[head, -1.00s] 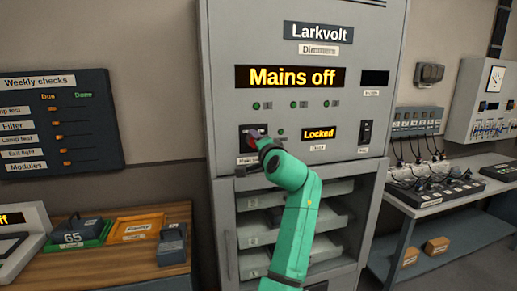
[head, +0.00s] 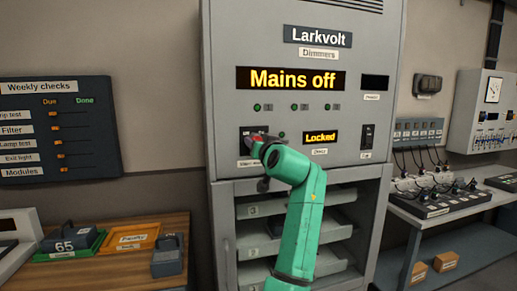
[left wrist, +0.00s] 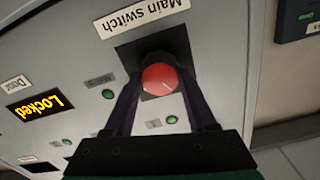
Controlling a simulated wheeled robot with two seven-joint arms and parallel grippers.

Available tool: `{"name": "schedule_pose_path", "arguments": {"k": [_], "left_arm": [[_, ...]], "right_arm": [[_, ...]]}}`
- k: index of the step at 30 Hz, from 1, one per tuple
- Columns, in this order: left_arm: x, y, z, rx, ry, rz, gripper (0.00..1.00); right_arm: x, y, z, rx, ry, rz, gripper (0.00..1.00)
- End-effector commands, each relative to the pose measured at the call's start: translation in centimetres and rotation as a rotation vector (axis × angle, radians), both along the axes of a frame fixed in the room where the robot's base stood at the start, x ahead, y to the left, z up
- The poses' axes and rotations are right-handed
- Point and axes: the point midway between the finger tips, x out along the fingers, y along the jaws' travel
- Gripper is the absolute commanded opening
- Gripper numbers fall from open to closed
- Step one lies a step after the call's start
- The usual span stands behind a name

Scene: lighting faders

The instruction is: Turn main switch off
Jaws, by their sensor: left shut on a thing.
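The grey Larkvolt dimmer cabinet (head: 225,45) stands in the middle of the head view. Its large display (head: 290,79) reads "Mains off" in yellow. The main switch is a round red knob (left wrist: 160,79) on a dark square plate (left wrist: 172,43), seen upside down in the left wrist view under its "Main switch" label (left wrist: 144,17). My left gripper (head: 257,148) is at this switch, and its two dark fingers are shut on the red knob, one on each side. In the head view my gripper and wrist hide the knob. My right gripper is not in view.
A smaller display (head: 320,136) reads "Locked", with a black rocker switch (head: 367,136) to its right. Open shelves (head: 330,232) lie below the panel. A wooden bench (head: 120,265) stands at left, a grey bench (head: 440,212) at right.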

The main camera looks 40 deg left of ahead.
Motion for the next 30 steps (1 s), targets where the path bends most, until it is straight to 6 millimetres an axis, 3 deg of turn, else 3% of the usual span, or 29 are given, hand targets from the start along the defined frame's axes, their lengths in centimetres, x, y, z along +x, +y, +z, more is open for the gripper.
{"name": "schedule_pose_path", "arguments": {"k": [12,29,30], "left_arm": [[0.01,0.08,-0.13,-0.121,-0.170,0.000,0.01],[0.05,0.07,-0.17,-0.140,-0.194,-0.001,0.01],[0.05,0.07,-0.17,-0.140,-0.194,-0.001,0.72]], "right_arm": [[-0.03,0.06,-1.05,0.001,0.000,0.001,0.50],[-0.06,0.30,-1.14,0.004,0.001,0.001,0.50],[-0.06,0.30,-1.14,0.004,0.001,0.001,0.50]]}}
